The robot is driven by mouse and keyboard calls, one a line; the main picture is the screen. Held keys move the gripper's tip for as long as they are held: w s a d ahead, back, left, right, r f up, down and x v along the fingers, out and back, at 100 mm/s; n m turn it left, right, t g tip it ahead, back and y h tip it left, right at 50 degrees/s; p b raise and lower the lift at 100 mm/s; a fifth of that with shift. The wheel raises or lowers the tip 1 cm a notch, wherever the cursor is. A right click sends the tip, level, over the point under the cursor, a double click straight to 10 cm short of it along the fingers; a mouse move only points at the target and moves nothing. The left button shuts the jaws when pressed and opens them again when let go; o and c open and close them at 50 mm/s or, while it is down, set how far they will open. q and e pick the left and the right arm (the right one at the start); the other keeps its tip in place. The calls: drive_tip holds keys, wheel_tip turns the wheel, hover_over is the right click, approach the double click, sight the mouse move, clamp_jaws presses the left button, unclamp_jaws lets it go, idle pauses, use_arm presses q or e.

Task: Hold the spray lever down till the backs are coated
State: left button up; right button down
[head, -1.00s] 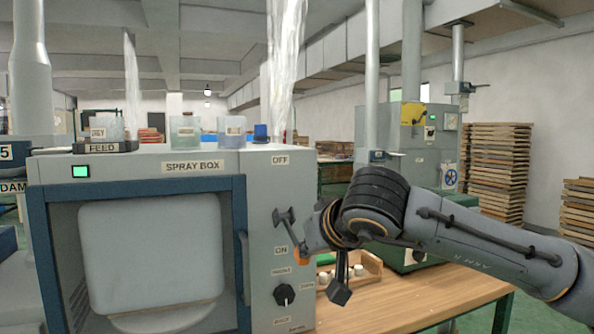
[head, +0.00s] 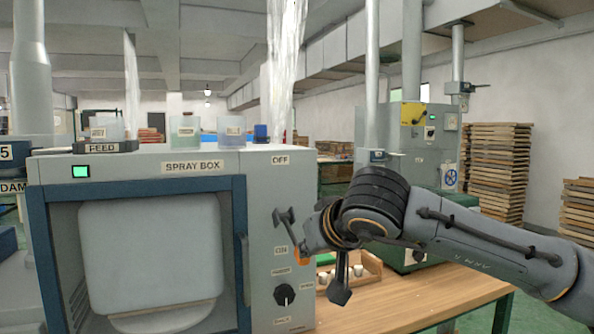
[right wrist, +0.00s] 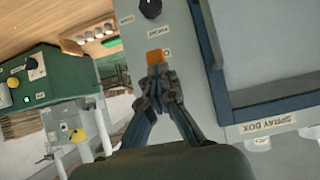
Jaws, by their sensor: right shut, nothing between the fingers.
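The spray box (head: 262,180) stands at the left of the head view, with a green light on its front. Behind its blue-framed window, a pale rounded panel (head: 150,245) stands upright above a round base; I cannot see its back. The orange tip of the spray lever (head: 301,258) is low, next to the ON label and well below OFF. My right gripper (right wrist: 156,76) is shut, with nothing between its fingers. Its fingertips are at the orange lever tip (right wrist: 154,57), apparently touching it. My left gripper is not in view.
A dark knob (head: 284,294) is on the panel below ON. A wooden box (head: 370,268) with small white items and a green item sits on the wooden table (head: 420,300), close under my right arm. Jars stand on top of the spray box. A green-grey machine stands behind.

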drive_tip(key=shift+f, duration=0.4)
drive_tip(key=v, duration=1.2)
drive_tip(key=shift+r, duration=0.4)
